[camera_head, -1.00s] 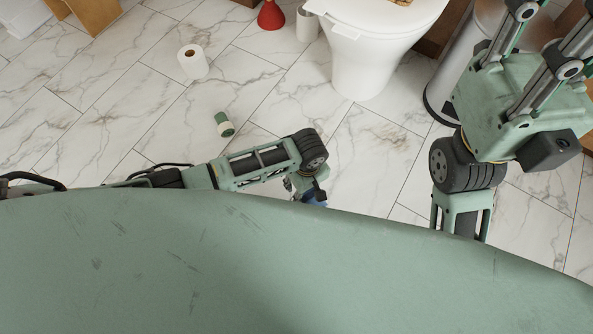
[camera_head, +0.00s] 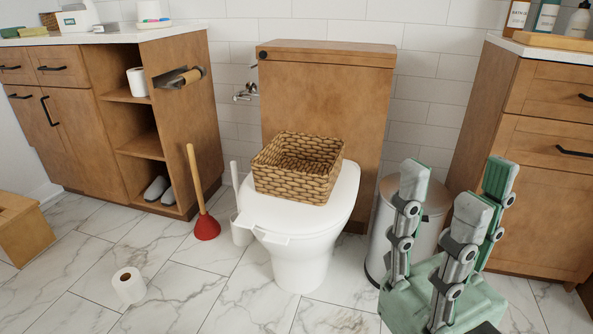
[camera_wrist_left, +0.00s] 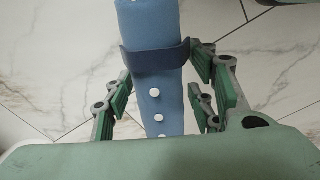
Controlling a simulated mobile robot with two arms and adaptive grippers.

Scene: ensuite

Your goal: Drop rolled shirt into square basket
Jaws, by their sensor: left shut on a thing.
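A square woven basket (camera_head: 262,182) sits on the closed white toilet lid in the head view, its open top facing up and its visible inside empty. In the left wrist view, a blue rolled shirt (camera_wrist_left: 162,95) with a darker blue band and white buttons lies between the fingers of my left gripper (camera_wrist_left: 165,90), which is shut on it. My left gripper is outside the head view. My right gripper (camera_head: 450,200) is raised at the lower right of the head view, right of the toilet, with its fingers spread open and nothing between them.
The toilet (camera_head: 300,255) stands in the middle. A red plunger (camera_head: 206,226) is to its left, a metal bin (camera_head: 432,212) to its right. A paper roll (camera_head: 128,286) stands on the floor. Wooden cabinets (camera_head: 185,125) flank both sides. Floor at the front left is mostly clear.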

